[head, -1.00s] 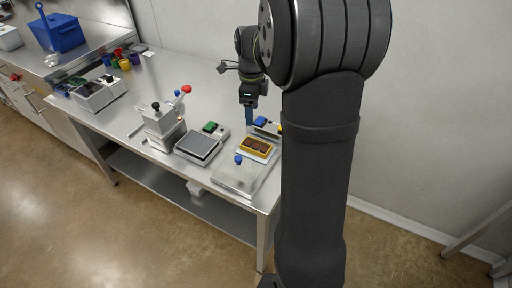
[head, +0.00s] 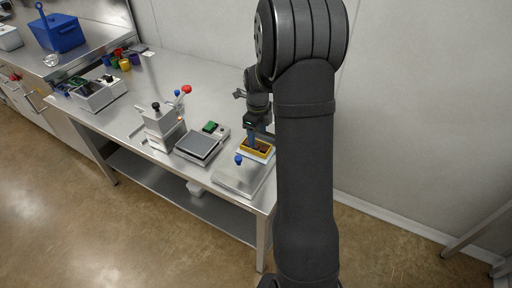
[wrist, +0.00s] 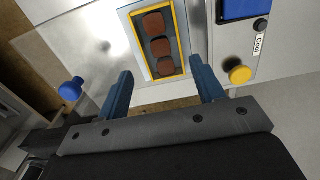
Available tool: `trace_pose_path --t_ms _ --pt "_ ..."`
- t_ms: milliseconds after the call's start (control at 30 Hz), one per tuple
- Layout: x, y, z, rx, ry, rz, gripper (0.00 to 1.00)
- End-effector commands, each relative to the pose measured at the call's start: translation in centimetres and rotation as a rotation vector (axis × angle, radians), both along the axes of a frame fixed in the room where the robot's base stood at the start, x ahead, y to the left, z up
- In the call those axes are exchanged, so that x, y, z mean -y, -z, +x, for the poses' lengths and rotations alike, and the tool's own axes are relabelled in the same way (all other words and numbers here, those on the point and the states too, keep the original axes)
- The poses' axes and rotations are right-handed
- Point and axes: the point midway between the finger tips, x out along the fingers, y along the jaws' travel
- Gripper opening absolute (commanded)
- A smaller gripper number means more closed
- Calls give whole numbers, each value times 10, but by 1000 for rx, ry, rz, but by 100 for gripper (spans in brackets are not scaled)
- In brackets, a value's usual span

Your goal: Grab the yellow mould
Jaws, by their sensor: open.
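The yellow mould (head: 262,153) lies on a pale plate at the right front of the steel table. In the wrist view, the yellow mould (wrist: 179,22) is a rectangular frame with several brown filled cavities. My gripper (head: 252,140) is at the mould in the head view and hides part of it. In the wrist view, my gripper (wrist: 160,85) has its two blue fingers apart, with the near end of the mould between and beyond their tips. Nothing is held. I cannot tell whether a finger touches the mould.
A clear-lidded tray with a blue knob (head: 239,160) is just in front of the mould. A scale (head: 199,146) stands to its left, then a steel machine with a red-knobbed lever (head: 186,89). A yellow button (wrist: 240,75) and blue block (wrist: 243,8) are right of the mould.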

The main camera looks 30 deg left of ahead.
Motion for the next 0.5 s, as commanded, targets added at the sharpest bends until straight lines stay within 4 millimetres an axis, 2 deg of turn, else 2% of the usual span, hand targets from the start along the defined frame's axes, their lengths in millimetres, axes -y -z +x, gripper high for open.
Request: trace_pose_path --t_ms 233,500 --pt "-2 15 1 -1 -1 -1 62" --pt "-7 52 3 -2 0 -1 62"
